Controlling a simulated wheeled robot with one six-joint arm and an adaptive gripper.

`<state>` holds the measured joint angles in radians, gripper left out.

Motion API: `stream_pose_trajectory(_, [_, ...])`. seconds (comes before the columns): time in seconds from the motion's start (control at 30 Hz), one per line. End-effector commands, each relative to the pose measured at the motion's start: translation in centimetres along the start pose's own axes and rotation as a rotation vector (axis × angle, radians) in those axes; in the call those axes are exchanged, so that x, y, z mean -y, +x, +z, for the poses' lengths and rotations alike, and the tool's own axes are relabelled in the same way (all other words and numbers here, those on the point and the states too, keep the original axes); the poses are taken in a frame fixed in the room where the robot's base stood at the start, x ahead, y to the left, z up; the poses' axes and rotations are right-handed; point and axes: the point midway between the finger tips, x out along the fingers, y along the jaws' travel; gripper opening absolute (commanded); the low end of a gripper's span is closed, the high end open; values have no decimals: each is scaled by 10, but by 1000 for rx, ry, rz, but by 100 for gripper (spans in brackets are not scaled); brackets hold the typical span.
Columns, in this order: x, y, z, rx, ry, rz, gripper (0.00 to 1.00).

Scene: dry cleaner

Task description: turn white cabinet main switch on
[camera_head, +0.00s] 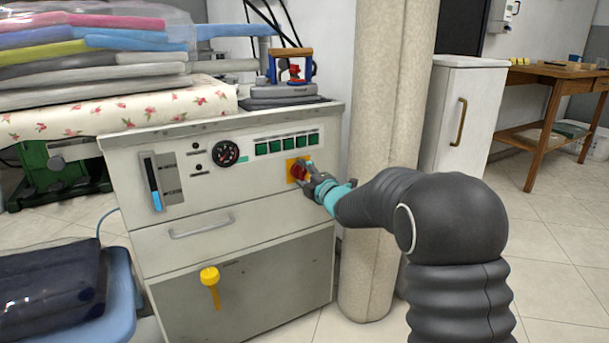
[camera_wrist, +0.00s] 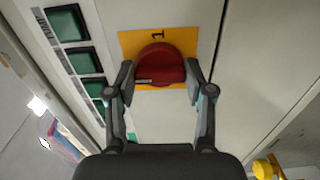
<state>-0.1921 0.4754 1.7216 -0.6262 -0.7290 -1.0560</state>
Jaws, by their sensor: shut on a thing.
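The white cabinet (camera_head: 232,180) stands in the middle of the head view. Its main switch (camera_head: 298,171) is a red rotary knob on a yellow plate, at the right end of the front panel. In the wrist view the red knob (camera_wrist: 161,65) sits on the yellow plate with a "1" printed beside it. My gripper (camera_head: 309,177) is at the panel, and in the wrist view its two fingers (camera_wrist: 160,82) close on either side of the knob. The fingers hide part of the plate and knob in the head view.
Green buttons (camera_head: 288,143) line the panel beside the switch. A beige column (camera_head: 390,150) stands close to the right of the cabinet. A yellow handle (camera_head: 209,276) sticks out below.

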Motion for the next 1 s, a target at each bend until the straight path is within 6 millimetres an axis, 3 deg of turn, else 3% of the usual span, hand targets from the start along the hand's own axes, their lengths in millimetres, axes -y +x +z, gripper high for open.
stream_pose_trajectory(0.37, [0, 0, 0, -1, 214, 0, 18])
stream_pose_trajectory(1.0, [-2, 0, 0, 0, 820, 0, 18])
